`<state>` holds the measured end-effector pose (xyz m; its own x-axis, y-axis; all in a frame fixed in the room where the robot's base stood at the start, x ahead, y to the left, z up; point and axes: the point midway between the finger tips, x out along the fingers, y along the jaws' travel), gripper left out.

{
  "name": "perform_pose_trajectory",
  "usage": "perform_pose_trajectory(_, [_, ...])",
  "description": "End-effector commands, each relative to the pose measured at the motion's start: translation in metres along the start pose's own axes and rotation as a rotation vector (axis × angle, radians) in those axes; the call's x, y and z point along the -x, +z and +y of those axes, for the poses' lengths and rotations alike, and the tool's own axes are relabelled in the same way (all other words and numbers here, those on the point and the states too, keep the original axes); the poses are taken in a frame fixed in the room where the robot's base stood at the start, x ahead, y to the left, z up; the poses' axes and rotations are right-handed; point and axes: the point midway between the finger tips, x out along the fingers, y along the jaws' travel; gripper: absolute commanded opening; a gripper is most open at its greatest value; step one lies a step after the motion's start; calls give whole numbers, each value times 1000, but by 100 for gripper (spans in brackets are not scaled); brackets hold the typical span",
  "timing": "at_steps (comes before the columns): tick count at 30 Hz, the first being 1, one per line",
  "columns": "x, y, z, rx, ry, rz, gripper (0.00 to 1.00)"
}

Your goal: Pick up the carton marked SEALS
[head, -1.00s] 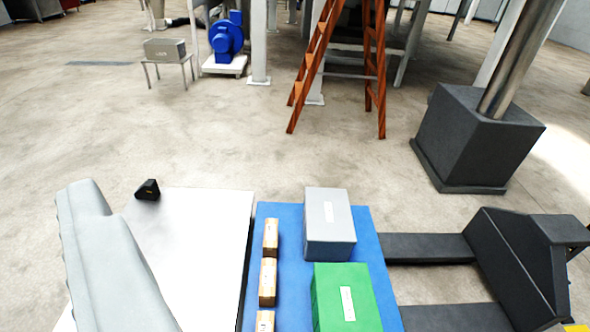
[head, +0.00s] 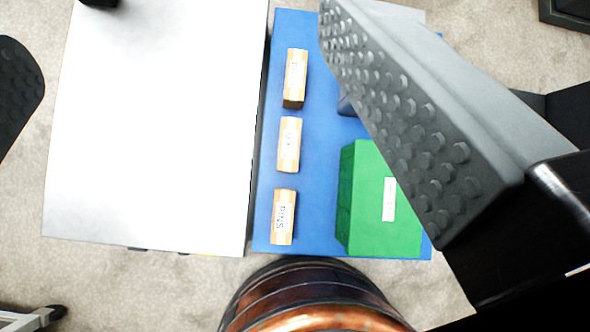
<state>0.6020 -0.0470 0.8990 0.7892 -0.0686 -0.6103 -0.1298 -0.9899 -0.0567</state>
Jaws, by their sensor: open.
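Three small tan cartons with white labels stand in a column on the blue surface (head: 322,190). The bottom label seems to read PINS on the near carton (head: 282,217). The labels on the middle carton (head: 289,144) and the far carton (head: 295,78) are too small to read, so I cannot tell which is SEALS. My gripper (head: 185,45) is open, with one studded finger large at the right and the other at the left edge. The cartons show between the fingers, closer to the right one in the picture. Nothing is held.
A green box (head: 375,205) with a white label stands right of the cartons. A grey box (head: 402,12) behind it is mostly hidden by my right finger. A wide white surface (head: 155,130) lies left of the blue one, with a black object (head: 100,2) at its far edge.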

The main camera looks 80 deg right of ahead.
Motion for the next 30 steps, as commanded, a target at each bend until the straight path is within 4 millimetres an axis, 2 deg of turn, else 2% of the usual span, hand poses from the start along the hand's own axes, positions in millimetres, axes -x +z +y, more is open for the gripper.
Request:
perform_pose_trajectory(1, [-16,7,3,-6,6,-31,78])
perform_pose_trajectory(3, [-35,15,7,-13,13,-68,78])
perform_pose_trajectory(11, [-102,51,21,-44,39,-204,78])
perform_pose_trajectory(17, [-150,85,34,-69,59,-310,78])
perform_pose_trajectory(30, [-244,178,63,-126,104,-541,78])
